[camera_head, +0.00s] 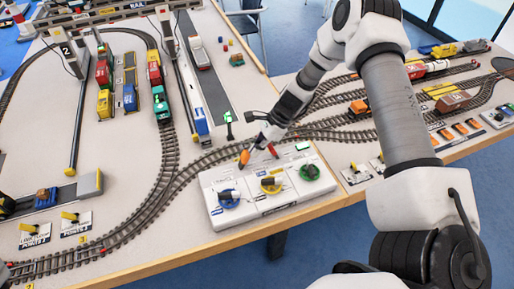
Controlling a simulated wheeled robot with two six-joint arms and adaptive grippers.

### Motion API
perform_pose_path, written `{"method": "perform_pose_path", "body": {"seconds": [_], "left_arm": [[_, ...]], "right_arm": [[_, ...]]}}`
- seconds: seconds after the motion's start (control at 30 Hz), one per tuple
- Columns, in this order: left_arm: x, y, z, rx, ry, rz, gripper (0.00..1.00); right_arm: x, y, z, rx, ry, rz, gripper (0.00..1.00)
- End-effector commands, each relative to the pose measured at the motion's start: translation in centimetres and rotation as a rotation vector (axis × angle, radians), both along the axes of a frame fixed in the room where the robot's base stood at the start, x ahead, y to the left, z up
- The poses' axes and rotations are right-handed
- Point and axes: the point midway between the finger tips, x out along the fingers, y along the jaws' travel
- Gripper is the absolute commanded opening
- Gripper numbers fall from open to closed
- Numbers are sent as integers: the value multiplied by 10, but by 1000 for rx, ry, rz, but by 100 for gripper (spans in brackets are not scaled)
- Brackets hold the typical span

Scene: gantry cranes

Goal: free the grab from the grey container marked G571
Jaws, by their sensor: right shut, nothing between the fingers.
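A white control box (265,187) stands at the table's front edge, with a blue knob (229,199), a yellow knob (270,185) and a green knob (309,172). My right gripper (258,150) is shut and empty over the back of this box, beside a small orange part and a red part; contact is unclear. A gantry crane marked 2 (67,50) and another crane (165,28) stand by the tracks. I cannot make out the grab or the mark G571 on any container. My left gripper is not in view.
Toy trains stand on the left tracks, including a red and yellow one (104,78) and a green wagon (160,104). More wagons (452,100) stand on the right table. Yellow point levers (70,217) sit at the front left. My right arm covers part of the right table.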

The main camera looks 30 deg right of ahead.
Motion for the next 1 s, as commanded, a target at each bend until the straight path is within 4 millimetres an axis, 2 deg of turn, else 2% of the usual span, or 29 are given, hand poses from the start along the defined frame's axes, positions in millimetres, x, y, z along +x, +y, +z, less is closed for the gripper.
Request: {"method": "perform_pose_path", "body": {"seconds": [0.27, 0.4, 0.5, 0.7, 1.0], "left_arm": [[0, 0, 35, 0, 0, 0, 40], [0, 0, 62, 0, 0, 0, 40], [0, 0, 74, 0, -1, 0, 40], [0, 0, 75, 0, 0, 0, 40], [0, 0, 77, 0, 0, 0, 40]], "right_arm": [[2, 9, 14, -110, 27, 5, 0], [4, 18, 21, -219, 52, 8, 0], [5, 26, 21, -304, 72, 7, 0], [9, 39, 17, -294, 70, 0, 0], [9, 38, 20, -292, 71, -1, 0]]}}
